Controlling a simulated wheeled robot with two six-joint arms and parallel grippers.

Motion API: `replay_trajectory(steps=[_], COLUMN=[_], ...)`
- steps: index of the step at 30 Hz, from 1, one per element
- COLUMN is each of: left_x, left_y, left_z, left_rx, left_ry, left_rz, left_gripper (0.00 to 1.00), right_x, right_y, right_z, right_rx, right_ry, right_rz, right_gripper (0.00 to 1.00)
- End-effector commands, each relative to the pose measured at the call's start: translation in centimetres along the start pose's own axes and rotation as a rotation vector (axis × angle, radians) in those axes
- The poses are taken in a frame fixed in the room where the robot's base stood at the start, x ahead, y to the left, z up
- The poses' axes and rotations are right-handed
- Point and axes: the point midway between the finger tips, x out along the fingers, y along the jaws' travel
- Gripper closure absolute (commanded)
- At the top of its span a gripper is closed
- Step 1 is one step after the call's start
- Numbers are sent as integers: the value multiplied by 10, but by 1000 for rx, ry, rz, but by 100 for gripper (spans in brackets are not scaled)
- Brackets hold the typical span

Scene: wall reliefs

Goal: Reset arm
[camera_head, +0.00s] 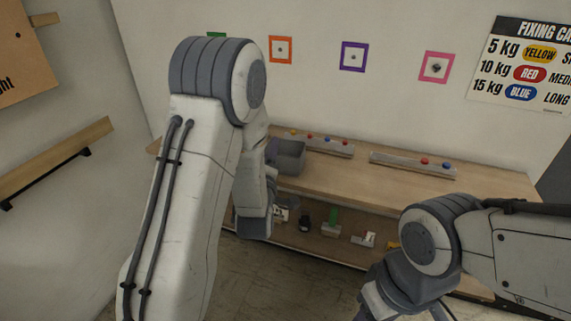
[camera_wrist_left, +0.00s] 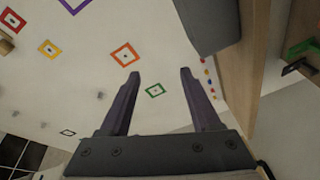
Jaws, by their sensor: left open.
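My left arm (camera_head: 205,150) rises from the lower left of the head view, bends at a grey joint and hangs down in front of the workbench.
A lower shelf (camera_head: 290,236) carries several small items. Orange (camera_head: 280,49), purple (camera_head: 353,56) and pink (camera_head: 436,66) frames hang on the wall beside a poster (camera_head: 525,65).

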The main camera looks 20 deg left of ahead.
Motion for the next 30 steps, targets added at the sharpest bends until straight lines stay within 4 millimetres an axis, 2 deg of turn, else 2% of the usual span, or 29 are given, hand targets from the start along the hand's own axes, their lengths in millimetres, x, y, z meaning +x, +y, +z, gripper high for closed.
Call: replay_trajectory(steps=[4, 17, 20, 23, 26, 30], left_x=[-10, -10, -13, -23, -45, -92], left_y=[0, 2, 6, 11, 17, 22], left_z=[0, 4, 23, 56, 93, 137], left_rx=[0, 11, 56, 147, 275, 480], left_ry=[0, -17, -86, -218, -391, -653], left_rz=[0, -10, -52, -121, -193, -260], left_gripper=[36, 36, 36, 36, 36, 36], right_x=[3, 3, 3, 3, 3, 3], right_y=[0, 0, 0, 0, 0, 0], right_z=[0, 0, 0, 0, 0, 0], right_rx=[0, 0, 0, 0, 0, 0], right_ry=[0, 0, 0, 0, 0, 0], right_rz=[0, 0, 0, 0, 0, 0], right_gripper=[50, 50, 50, 50, 50, 50])
